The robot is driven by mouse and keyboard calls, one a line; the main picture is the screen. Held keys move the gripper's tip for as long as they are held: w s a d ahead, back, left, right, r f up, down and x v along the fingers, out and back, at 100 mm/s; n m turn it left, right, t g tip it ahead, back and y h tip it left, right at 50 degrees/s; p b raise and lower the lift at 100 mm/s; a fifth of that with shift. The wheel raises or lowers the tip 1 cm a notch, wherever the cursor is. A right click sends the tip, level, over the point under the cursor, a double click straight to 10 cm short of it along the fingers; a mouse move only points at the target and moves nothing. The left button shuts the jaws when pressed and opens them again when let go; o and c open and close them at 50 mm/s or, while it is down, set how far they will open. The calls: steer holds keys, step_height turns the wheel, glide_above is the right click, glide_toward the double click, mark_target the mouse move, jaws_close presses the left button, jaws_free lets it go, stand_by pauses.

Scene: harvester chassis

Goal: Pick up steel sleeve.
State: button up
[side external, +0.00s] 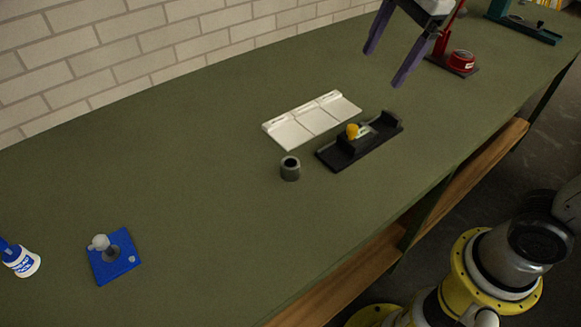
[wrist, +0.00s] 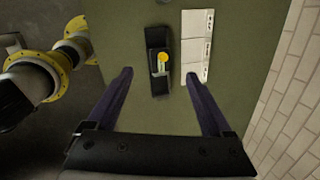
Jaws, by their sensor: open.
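The steel sleeve (side external: 290,169) is a short grey hollow cylinder standing upright on the green bench in the side view. It stands just left of a black fixture and in front of a white tray. I cannot make the sleeve out clearly in the wrist view. My gripper (side external: 381,69) is open and empty, raised above the bench to the upper right of the sleeve and apart from it. In the wrist view my gripper (wrist: 159,74) shows two purple fingers spread wide, with nothing between them.
The black fixture (side external: 335,156) has a yellow knob. The white tray (side external: 291,134) lies behind it. A blue plate (side external: 124,266) with a knob and a blue-and-white bottle (side external: 27,264) are at lower left. A red device (side external: 461,61) stands upper right. The left bench is mostly clear.

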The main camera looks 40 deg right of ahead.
steer(key=w+a+f+m+g, duration=0.1)
steer(key=w+a+f+m, duration=0.15)
steer(key=w+a, duration=0.3)
steer(key=n+g, duration=0.2)
glide_above(290, 162)
step_height(290, 162, down, 9)
steer(key=shift+m+h, duration=0.25)
steer(key=shift+h, duration=0.05)
step_height(290, 162, down, 7)
steer(key=shift+r, duration=0.1)
steer(key=shift+f, duration=3.05)
jaws_close()
